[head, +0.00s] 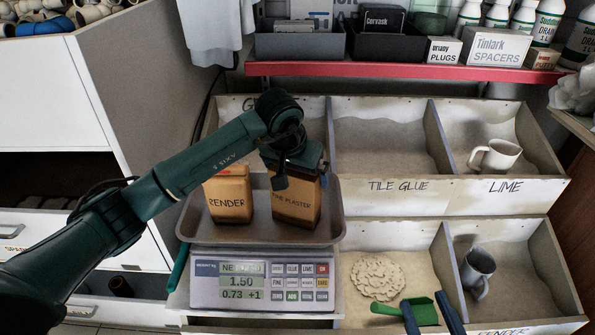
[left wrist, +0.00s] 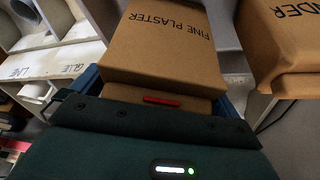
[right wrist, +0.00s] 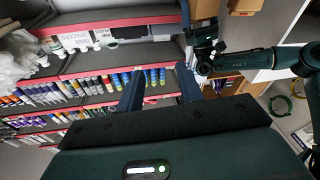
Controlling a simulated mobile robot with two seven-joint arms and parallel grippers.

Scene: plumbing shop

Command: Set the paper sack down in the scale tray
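The brown paper sack marked fine plaster (head: 297,203) stands in the grey scale tray (head: 334,222), right of a second sack marked render (head: 229,196). My left gripper (head: 296,160) comes from above and is shut on the fine plaster sack's top. In the left wrist view the fine plaster sack (left wrist: 165,45) sits between the blue fingers, with the render sack (left wrist: 285,45) beside it. Whether its base fully rests on the tray is hard to tell. The scale (head: 262,281) shows 1.50. My right gripper (head: 431,314) is open and empty at the lower right.
A green scoop (head: 421,311) lies in the lower bin by my right gripper, near a pale heap (head: 377,277). A red-edged shelf (head: 400,70) with boxes and bottles runs behind.

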